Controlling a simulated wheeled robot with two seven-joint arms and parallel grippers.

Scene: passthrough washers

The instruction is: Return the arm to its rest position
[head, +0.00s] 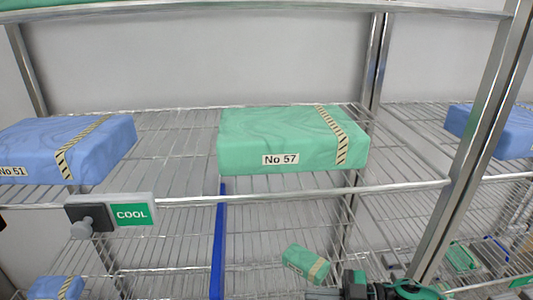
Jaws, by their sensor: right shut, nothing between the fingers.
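My right gripper (325,294) shows at the bottom edge, right of centre, with dark and green parts of my arm beside it. It is cut off by the frame. It is shut and empty, in front of the lower shelf and below the small green package (306,263) in the picture. I cannot tell the distance between them. My left gripper is not in view.
A wire shelf (175,150) carries a green package "No 57" (245,140), a blue package "No 51" (30,140) and another blue one (510,131). A metal post (470,150) stands right.

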